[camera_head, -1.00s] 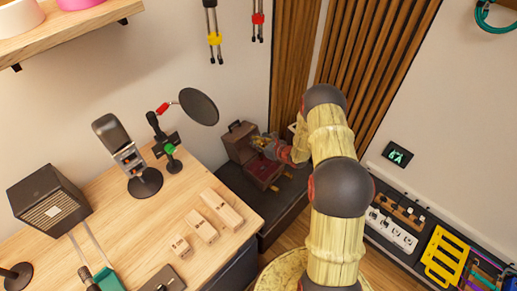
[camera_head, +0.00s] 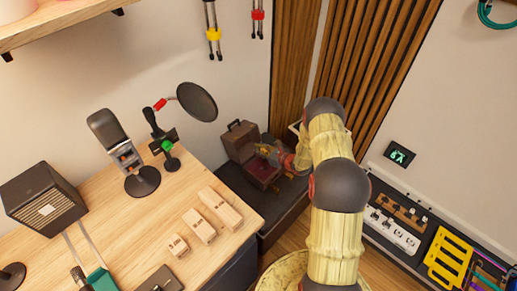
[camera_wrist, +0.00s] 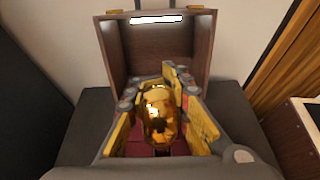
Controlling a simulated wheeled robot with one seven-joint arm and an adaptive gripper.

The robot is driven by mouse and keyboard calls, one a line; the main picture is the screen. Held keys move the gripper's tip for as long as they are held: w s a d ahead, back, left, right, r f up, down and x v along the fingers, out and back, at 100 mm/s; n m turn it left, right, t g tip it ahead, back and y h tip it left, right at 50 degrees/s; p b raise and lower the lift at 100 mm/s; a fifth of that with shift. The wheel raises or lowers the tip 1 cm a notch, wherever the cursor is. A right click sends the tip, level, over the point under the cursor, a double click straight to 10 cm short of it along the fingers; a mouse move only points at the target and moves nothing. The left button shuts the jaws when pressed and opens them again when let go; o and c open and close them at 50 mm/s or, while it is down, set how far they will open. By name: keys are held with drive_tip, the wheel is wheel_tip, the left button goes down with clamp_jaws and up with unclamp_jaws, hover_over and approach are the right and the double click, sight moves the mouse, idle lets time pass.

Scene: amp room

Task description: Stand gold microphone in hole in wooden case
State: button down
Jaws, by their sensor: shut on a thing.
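The gold microphone (camera_wrist: 160,115) is shiny and sits between the yellow-padded fingers of my gripper (camera_wrist: 165,120) in the wrist view. My gripper is shut on it. The wooden case (camera_wrist: 158,48) stands open behind and below, with its lid upright and a dark red lining (camera_wrist: 128,146) partly showing. In the head view the case (camera_head: 240,143) stands on a dark surface in the corner, and my gripper (camera_head: 266,152) is over its open part. The hole is hidden behind the microphone and fingers, so I cannot tell whether the microphone's lower end is in it.
A dark bench (camera_head: 275,202) carries the case. A wooden desk (camera_head: 120,225) at the left holds a grey microphone (camera_head: 116,138), a round pop filter (camera_head: 197,102) and several wooden blocks (camera_head: 218,208). Wooden slats (camera_head: 365,60) rise behind my arm.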

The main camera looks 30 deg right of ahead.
drive_tip(key=shift+f+b, duration=1.95)
drive_tip(key=shift+f, duration=0.55)
drive_tip(key=c, duration=1.5)
unclamp_jaws()
drive_tip(key=shift+c, duration=0.2)
drive_tip(key=shift+s, duration=0.1)
drive_tip(key=v, duration=1.1)
drive_tip(key=shift+s+d+r, duration=0.1)
drive_tip(key=shift+s+d, duration=0.05)
drive_tip(key=shift+s, duration=0.25)
